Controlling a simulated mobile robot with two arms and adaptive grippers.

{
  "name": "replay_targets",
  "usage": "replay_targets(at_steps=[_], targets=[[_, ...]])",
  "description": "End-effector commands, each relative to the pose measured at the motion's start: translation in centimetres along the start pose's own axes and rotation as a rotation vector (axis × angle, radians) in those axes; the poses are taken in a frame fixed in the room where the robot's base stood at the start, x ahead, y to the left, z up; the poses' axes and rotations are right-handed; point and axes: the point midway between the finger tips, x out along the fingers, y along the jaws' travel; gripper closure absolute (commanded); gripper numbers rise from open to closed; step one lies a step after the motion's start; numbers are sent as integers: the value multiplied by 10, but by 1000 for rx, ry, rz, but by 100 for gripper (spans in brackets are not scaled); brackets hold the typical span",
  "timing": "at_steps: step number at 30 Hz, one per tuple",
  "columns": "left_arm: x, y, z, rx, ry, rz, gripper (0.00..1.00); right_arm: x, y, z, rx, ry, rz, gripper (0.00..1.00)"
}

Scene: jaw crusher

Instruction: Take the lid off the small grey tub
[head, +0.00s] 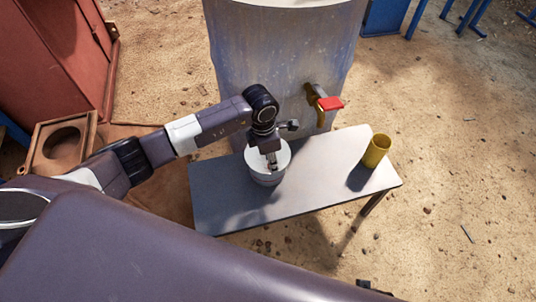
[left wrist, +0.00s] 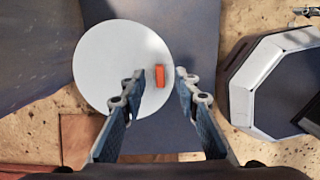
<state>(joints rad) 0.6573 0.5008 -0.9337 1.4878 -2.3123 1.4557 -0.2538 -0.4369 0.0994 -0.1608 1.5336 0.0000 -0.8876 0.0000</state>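The small grey tub (head: 262,179) stands on the grey table in front of the big tank. Its round, pale lid (left wrist: 110,65) is on it and has a small orange-red handle (left wrist: 159,76) in the left wrist view. My left gripper (head: 271,163) points down over the lid. In the left wrist view, my left gripper (left wrist: 159,72) is open, with one finger on each side of the handle and a gap on both sides. In the head view the gripper hides the handle and part of the lid. I do not see my right gripper.
The table (head: 225,205) is mostly bare. A yellow cup (head: 376,151) stands at its right end. The large metal tank (head: 275,60) rises behind, its red-handled tap (head: 328,103) sticking out near my left wrist. A rusty red cabinet (head: 60,50) stands at the left.

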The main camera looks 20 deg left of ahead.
Motion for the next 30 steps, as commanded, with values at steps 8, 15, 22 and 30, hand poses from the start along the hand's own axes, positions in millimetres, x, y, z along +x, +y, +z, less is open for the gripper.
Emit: replay_targets(at_steps=[8, 15, 22, 30], targets=[[8, 0, 1, 1, -2, 0, 71, -3, 0, -2, 1, 1, 1, 60], [7, 0, 1, 0, -2, 0, 92, -3, 1, -2, 1, 2, 1, 60], [7, 0, 1, 0, -2, 0, 100, -3, 1, -2, 1, 2, 1, 60], [2, 1, 1, 0, -3, 1, 100, -4, 1, -3, 1, 4, 1, 60]])
